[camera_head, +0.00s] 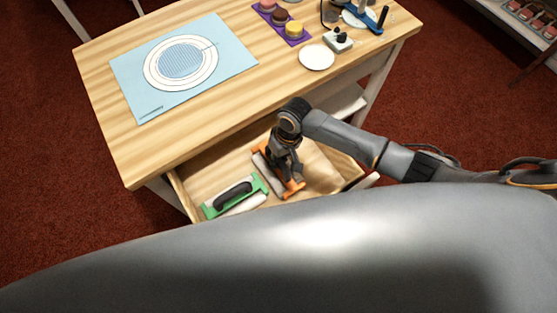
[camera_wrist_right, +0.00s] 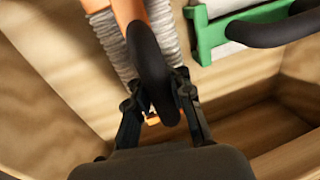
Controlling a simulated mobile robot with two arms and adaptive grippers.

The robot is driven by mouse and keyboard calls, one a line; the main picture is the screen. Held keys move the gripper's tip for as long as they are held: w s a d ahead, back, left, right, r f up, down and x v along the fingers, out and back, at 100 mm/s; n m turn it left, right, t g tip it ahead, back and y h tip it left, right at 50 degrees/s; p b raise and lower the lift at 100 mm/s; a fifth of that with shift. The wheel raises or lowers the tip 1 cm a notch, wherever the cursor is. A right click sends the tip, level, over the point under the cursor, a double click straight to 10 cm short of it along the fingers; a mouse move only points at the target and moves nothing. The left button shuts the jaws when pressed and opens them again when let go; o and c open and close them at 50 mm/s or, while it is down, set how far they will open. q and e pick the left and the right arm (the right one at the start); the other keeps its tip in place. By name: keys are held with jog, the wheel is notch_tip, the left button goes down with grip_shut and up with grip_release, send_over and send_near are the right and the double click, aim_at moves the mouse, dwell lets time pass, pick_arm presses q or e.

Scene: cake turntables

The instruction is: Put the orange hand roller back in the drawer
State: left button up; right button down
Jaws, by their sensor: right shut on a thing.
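The orange hand roller (camera_head: 266,171) has an orange frame, a grey ribbed roller and a black handle. In the head view it is inside the open drawer (camera_head: 330,172) or just above its floor; I cannot tell whether it touches. My right gripper (camera_head: 284,168) is over it. In the right wrist view my right gripper (camera_wrist_right: 160,108) is shut on the roller's black handle (camera_wrist_right: 151,70), one finger on each side. The roller's grey ribbed part (camera_wrist_right: 110,42) lies beyond the handle. My left gripper is not in view.
A green hand roller (camera_head: 236,195) with a black handle lies in the drawer, left of the orange one. On the wooden table (camera_head: 240,105) are a blue mat (camera_head: 130,75), a white plate (camera_head: 317,57) and a purple tray (camera_head: 297,40) with cakes. The drawer's right part is clear.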

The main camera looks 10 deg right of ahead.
jog(key=shift+s+d+f, duration=0.2)
jog(key=shift+s+f, duration=0.15)
jog(key=shift+f, duration=0.2)
jog(key=c, duration=1.6)
grip_release()
jog(key=shift+f, duration=0.1)
jog(key=o, duration=0.4)
jog(key=shift+w, duration=0.2)
jog(key=shift+r, duration=0.5)
jog(key=shift+a+p+v, duration=0.2)
jog(key=shift+p+v, duration=0.1)
jog(key=shift+v, duration=5.95)
jog(key=shift+w, duration=0.15)
